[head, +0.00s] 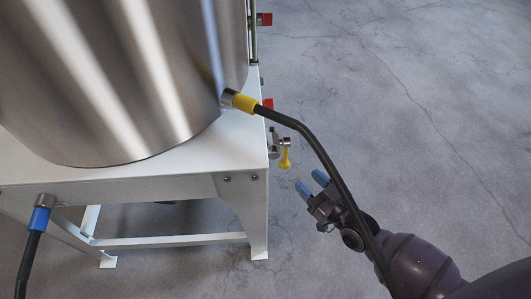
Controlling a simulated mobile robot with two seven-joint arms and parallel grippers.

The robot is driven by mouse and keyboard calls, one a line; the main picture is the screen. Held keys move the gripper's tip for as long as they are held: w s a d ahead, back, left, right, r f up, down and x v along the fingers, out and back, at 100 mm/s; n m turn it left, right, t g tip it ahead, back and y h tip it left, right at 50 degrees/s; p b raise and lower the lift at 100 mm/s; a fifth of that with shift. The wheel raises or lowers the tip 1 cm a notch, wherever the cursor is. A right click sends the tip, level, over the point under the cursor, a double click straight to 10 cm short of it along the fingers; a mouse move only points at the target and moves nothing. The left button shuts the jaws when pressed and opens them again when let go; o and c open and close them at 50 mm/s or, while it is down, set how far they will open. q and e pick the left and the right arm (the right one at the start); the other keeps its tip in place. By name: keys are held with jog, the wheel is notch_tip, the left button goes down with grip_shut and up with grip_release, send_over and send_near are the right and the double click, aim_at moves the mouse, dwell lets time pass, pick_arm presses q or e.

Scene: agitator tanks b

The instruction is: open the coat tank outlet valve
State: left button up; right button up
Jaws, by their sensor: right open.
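A steel tank (110,75) stands on a white stand (190,160). A small valve (274,142) with a yellow handle (285,158) sits at the stand's right edge; the handle hangs down. I cannot tell from this view which tank this is. My right gripper (312,183) has blue fingertips, is open and empty, and is just right of and below the yellow handle, apart from it. A black hose passes in front of part of my right arm. My left gripper is not in view.
The black hose (318,148) with a yellow collar (244,103) runs from the tank's lower right down past my right arm. Another hose with a blue collar (40,219) hangs at lower left. Red fittings (264,19) show behind the tank. The concrete floor (430,110) at right is clear.

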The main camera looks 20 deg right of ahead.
aim_at(287, 161)
jog(key=b+x, duration=0.2)
jog(key=x, duration=0.8)
jog(key=shift+f, duration=0.1)
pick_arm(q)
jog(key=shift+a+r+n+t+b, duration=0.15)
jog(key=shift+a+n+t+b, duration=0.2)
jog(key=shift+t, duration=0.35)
pick_arm(e)
jog(key=shift+x, duration=0.85)
jog(key=shift+c, duration=0.4)
jog(key=c, duration=0.7)
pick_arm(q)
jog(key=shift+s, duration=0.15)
pick_arm(e)
jog(key=shift+s, duration=0.1)
grip_shut()
